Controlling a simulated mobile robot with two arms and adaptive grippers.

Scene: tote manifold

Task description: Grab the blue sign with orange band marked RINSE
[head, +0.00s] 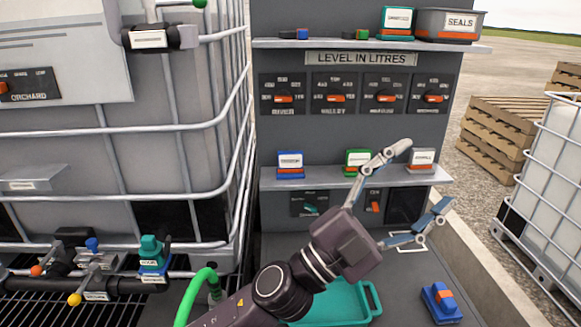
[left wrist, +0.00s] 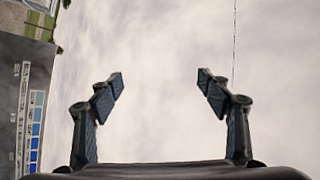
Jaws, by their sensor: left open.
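A blue sign with an orange band (head: 290,165) and a white label stands on the lower shelf at its left end; its lettering is too small to read surely. My left gripper (head: 422,177) is open, to the right of that sign, with its fingers spread in front of the shelf's right end. In the left wrist view, the same gripper (left wrist: 160,90) has nothing between its fingers and only cloudy sky behind them. My right gripper is not in view.
A green sign (head: 358,161) and a grey sign (head: 423,159), both with orange bands, share the lower shelf (head: 335,182). A blue block with an orange band (head: 441,303) lies on the bench at right. A teal tray (head: 335,305) is below my arm. A caged tank (head: 190,120) stands left.

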